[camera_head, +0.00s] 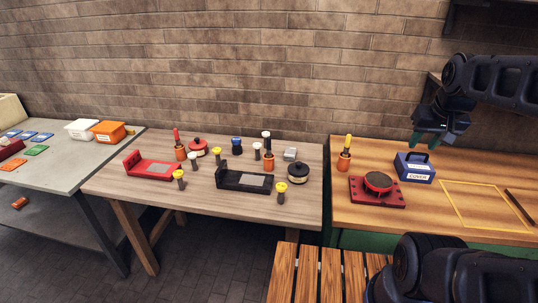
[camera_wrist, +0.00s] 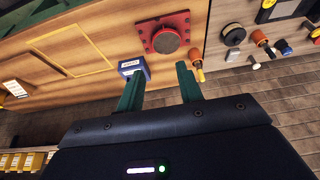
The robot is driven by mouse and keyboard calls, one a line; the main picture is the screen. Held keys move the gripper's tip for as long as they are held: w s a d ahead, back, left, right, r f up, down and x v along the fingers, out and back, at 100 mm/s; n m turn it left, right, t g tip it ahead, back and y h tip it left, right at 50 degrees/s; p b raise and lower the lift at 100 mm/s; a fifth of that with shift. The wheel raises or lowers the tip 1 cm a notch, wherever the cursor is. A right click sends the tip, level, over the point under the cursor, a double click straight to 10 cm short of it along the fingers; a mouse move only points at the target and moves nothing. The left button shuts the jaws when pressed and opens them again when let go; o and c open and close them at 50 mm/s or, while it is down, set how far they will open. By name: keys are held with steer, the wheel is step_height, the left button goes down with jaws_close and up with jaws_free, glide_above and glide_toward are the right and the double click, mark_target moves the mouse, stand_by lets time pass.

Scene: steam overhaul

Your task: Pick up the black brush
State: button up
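What looks like the black brush (camera_head: 267,142) stands upright in an orange cup (camera_head: 269,162) toward the back right of the middle wooden table, with a pale tip on top. In the wrist view an orange cup with a dark handle (camera_wrist: 268,50) shows at the upper right, probably the same one. My gripper (camera_head: 428,139) is above the right-hand bench, near the blue box and well right of the brush. In the wrist view my gripper (camera_wrist: 160,85) has its two green fingers apart with nothing between them.
A yellow-handled tool (camera_head: 347,142) in an orange cup, a red plate (camera_head: 359,197) with a round disc and a blue box (camera_head: 414,168) stand on the right bench. A black tray (camera_head: 230,181), a black round pot (camera_head: 298,174) and a grey block (camera_head: 290,154) are near the brush.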

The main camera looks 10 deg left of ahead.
steer(key=shift+o, duration=0.2)
stand_by(0.3)
steer(key=shift+o, duration=0.8)
